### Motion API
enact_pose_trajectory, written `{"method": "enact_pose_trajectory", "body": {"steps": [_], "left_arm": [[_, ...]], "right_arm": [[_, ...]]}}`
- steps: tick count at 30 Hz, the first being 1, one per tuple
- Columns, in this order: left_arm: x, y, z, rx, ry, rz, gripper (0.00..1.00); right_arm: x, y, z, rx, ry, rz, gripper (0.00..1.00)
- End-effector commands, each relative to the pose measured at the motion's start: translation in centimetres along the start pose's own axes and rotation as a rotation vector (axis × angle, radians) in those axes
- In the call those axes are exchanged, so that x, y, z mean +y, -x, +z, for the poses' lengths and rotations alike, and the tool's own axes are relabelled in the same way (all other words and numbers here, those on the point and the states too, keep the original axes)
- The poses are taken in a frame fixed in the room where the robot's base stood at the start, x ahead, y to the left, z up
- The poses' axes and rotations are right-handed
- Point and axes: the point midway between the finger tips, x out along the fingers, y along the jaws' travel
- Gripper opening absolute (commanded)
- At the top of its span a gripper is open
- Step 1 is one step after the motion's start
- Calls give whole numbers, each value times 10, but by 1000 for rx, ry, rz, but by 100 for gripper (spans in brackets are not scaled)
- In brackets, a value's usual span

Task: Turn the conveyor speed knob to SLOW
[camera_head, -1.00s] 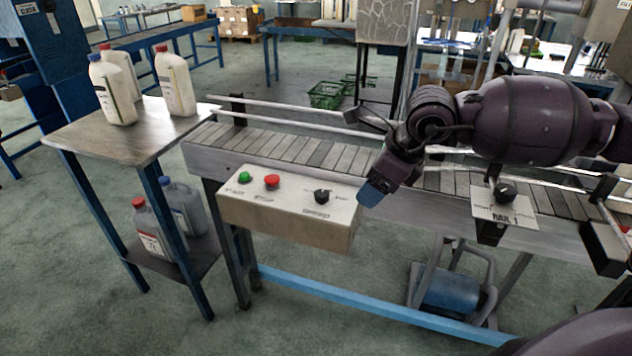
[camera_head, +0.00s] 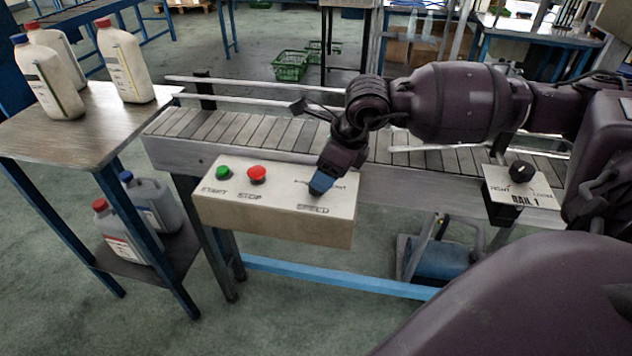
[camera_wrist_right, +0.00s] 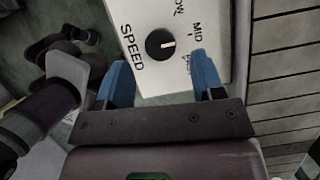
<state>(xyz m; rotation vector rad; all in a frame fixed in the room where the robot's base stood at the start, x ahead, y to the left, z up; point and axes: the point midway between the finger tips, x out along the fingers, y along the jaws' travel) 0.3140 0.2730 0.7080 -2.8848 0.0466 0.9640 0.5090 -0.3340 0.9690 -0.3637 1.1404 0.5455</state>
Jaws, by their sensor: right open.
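The black speed knob (camera_wrist_right: 160,43) sits on the white panel of the control box (camera_head: 225,208), beside the word SPEED. Its white mark points right in the right wrist view, roughly toward the MID label; a label ending in "OW" is cut off at the top edge, and another is partly hidden by a finger. My right gripper (camera_head: 320,185) is over the right part of the box and hides the knob in the head view. In the wrist view its blue fingers (camera_wrist_right: 160,62) are open and empty, with the knob just beyond the gap between them. My left gripper is not in view.
The box also carries a green START button (camera_head: 223,173) and a red STOP button (camera_head: 257,174). The conveyor (camera_head: 240,133) runs behind it. A RAIL 1 knob (camera_head: 521,171) is at right. Bottles (camera_head: 124,62) stand on the side table (camera_head: 110,125) at left.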

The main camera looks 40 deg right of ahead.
Motion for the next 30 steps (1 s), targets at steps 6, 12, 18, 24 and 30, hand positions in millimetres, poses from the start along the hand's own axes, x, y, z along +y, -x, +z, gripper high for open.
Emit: {"method": "enact_pose_trajectory", "body": {"steps": [6,12,18,24,30], "left_arm": [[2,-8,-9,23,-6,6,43],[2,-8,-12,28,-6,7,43],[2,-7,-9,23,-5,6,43],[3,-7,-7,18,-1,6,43],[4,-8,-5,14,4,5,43]], "right_arm": [[0,-31,0,0,-1,2,62],[0,-41,0,0,0,1,62],[0,-41,1,-1,0,0,62],[0,-41,0,-1,1,0,45],[0,-41,0,-1,0,0,14]]}}
